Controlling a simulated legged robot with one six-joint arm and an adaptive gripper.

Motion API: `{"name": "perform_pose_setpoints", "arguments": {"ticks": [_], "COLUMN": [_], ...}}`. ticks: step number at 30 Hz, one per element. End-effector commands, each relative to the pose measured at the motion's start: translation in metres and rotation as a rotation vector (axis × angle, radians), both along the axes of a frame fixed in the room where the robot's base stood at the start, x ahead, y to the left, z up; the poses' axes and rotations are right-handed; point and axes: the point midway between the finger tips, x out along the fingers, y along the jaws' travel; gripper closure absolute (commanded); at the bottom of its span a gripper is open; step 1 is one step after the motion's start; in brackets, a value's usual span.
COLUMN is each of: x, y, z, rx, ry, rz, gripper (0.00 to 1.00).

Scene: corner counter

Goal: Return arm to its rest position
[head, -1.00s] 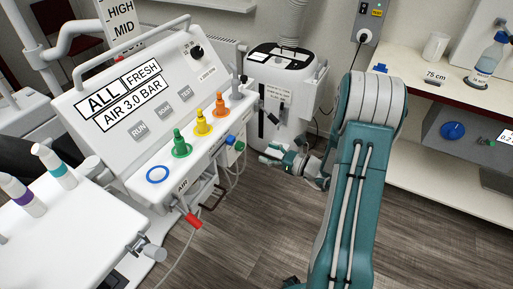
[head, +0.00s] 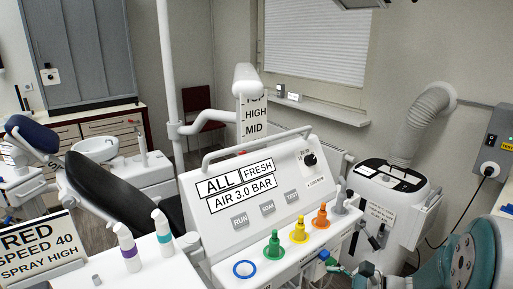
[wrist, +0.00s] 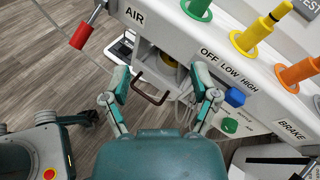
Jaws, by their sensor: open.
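My gripper (wrist: 162,78) is open and empty in the wrist view, its two teal fingers spread wide. Between and beyond them show a dark brown bar handle (wrist: 150,92) and the front underside of the white control console (wrist: 222,62). I cannot tell whether a finger touches the console. In the head view my arm (head: 470,262) shows only at the lower right corner. A small part of the gripper shows at the bottom edge, just right of the console's blue knob; its fingers are mostly cut off there.
The console carries green (head: 274,246), yellow (head: 299,231) and orange (head: 321,217) knobs. A red-tipped lever (wrist: 88,28) juts from its front. A white unit with a hose (head: 392,195) stands to the right. A black dental chair (head: 125,185) is behind left. Wood floor lies below.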

Motion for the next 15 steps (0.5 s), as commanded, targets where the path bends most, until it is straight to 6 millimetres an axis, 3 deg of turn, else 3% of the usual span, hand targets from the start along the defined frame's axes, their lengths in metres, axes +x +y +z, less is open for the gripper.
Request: {"name": "perform_pose_setpoints", "arguments": {"ticks": [1,6,15], "x": [-0.011,-0.050,-0.114], "y": [0.015,0.046,0.064], "z": [0.010,0.027,0.049], "rx": [-0.074,-0.325,-0.789], "ry": [-0.028,-0.116,-0.329], "rz": [0.074,0.304,0.661], "gripper": [0.23,0.23,0.23]}}
